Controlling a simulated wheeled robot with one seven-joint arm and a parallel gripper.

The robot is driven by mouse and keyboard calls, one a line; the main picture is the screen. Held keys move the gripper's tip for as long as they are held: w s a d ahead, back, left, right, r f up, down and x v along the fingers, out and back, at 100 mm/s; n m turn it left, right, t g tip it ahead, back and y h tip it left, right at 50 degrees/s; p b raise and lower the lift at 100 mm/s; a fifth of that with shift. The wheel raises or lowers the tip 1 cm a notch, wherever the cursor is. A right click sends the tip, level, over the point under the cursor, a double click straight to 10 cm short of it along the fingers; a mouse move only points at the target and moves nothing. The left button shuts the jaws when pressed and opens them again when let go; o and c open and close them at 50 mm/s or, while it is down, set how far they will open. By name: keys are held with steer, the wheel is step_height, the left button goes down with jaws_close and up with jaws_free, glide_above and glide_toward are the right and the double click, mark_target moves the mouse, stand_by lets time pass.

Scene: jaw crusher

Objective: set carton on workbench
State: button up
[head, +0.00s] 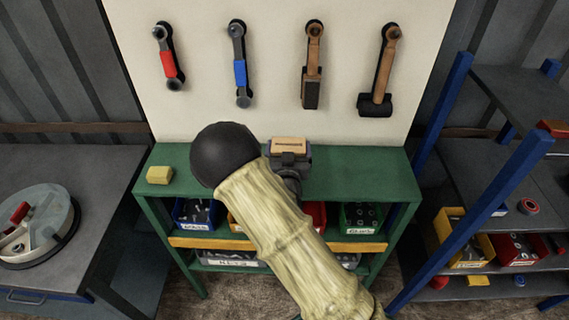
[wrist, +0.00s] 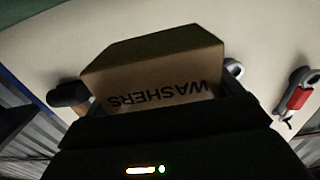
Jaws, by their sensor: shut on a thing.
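The carton (head: 288,145) is a small tan cardboard box, mostly hidden behind my arm and gripper in the head view. In the wrist view the carton (wrist: 155,80) shows the word WASHERS upside down. My gripper (head: 289,162) is shut on the carton, over the back middle of the green workbench (head: 365,172). In the wrist view the dark gripper body (wrist: 165,115) covers the carton's near edge. I cannot tell whether the carton touches the bench top.
A yellow block (head: 159,175) lies on the bench top's left end. A pale board (head: 270,90) with several hanging tools rises behind the bench. Parts bins (head: 362,217) fill the shelf below. A blue-post rack (head: 500,195) stands right. The bench top's right side is clear.

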steer(key=shift+s+a+f, duration=0.1)
steer(key=shift+a+f, duration=0.15)
steer(key=shift+f, duration=0.2)
steer(key=shift+a+f, duration=0.2)
steer(key=shift+f, duration=0.5)
steer(key=shift+w, duration=0.2)
